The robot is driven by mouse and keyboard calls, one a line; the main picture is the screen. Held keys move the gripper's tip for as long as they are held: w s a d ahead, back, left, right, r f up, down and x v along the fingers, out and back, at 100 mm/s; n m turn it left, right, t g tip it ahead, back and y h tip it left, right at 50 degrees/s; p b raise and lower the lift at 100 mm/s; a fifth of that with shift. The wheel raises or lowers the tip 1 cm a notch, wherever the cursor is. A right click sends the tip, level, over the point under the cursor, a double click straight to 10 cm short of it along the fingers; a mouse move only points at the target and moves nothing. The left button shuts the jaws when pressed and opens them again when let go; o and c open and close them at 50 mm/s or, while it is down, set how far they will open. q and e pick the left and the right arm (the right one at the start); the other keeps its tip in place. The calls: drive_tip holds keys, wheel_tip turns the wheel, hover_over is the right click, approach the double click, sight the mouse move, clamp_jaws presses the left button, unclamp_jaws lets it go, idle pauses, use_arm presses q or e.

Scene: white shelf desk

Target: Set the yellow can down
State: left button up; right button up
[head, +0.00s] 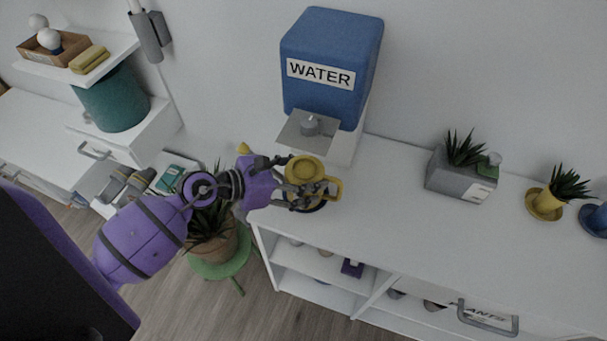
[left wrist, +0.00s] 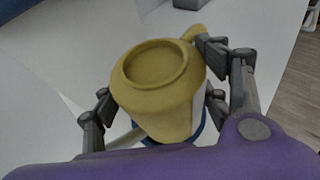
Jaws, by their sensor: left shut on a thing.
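The yellow can (head: 304,168) is a watering can with a handle at its right side in the head view. My left gripper (head: 302,191) is shut on it near the left end of the white shelf desk (head: 400,220). In the left wrist view the can (left wrist: 157,78) sits between the two fingers of the left gripper (left wrist: 160,100), its round top facing the camera. A dark blue round edge (left wrist: 203,134) shows beneath the can. I cannot tell whether the can touches the surface below. My right gripper is not in view.
A blue water dispenser (head: 330,65) stands just behind the can. A grey planter (head: 460,178), a yellow pot (head: 546,204) and a blue pot (head: 597,221) stand to the right. The desk between can and planter is clear. A potted plant (head: 212,245) stands below left.

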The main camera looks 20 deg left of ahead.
use_arm(q)
drive_tip(key=shift+f, duration=0.1)
drive_tip(key=o, duration=1.4)
